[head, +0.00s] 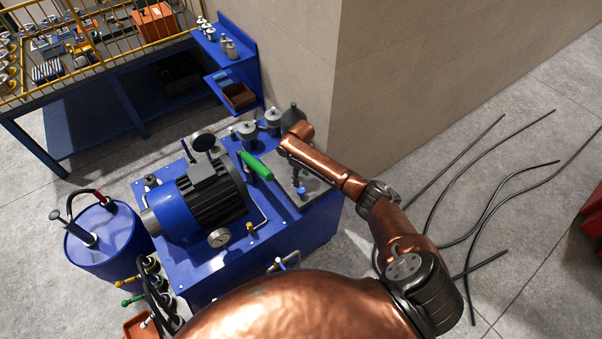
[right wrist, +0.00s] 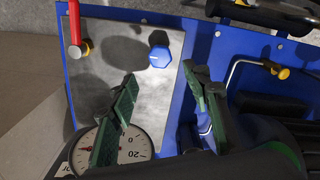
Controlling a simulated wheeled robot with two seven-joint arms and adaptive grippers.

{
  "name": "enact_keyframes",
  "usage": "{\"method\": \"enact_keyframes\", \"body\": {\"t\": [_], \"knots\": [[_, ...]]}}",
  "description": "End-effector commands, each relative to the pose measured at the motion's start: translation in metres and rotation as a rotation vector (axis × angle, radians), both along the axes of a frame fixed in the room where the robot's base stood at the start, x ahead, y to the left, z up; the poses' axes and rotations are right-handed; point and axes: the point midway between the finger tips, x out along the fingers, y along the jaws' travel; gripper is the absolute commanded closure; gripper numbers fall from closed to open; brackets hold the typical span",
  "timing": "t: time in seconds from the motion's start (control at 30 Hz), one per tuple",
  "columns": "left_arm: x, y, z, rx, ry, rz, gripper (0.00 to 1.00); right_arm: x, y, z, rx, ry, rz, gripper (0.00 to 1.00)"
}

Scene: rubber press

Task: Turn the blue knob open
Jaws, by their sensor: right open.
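A small blue knob (right wrist: 159,57) with a faceted head stands on a grey metal plate (right wrist: 120,45) in the right wrist view. In the head view a small blue piece (head: 301,190) shows on the plate at the right end of the blue power unit, below my right arm. My right gripper (right wrist: 165,88) is open, its two dark green finger pads apart. The knob appears beyond the fingertips, in line with the gap, and nothing is held. In the head view my arm mostly hides this gripper. My left gripper is not in view.
A dial gauge (right wrist: 122,150) and a red handle (right wrist: 75,28) are close to the fingers. The blue unit (head: 215,265) carries a motor (head: 208,195) and a green handle (head: 256,165). A blue drum (head: 105,240) stands left. Black hoses lie on the floor at right.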

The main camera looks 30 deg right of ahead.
Motion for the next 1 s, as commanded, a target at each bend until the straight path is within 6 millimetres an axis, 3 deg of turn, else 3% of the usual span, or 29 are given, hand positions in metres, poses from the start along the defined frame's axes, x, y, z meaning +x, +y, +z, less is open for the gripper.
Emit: {"method": "enact_keyframes", "body": {"t": [0.1,0.33,0.87,1.0], "knots": [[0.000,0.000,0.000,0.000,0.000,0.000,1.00,0.000,0.000,0.018,0.000,-0.001,0.001,0.56],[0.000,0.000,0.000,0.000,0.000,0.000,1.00,0.000,0.000,0.032,0.000,0.001,0.000,0.56],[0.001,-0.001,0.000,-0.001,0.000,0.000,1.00,-0.001,0.001,0.030,0.001,0.000,0.002,0.56],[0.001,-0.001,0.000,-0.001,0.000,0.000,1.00,-0.021,0.018,0.009,0.012,0.001,0.021,0.56]]}}
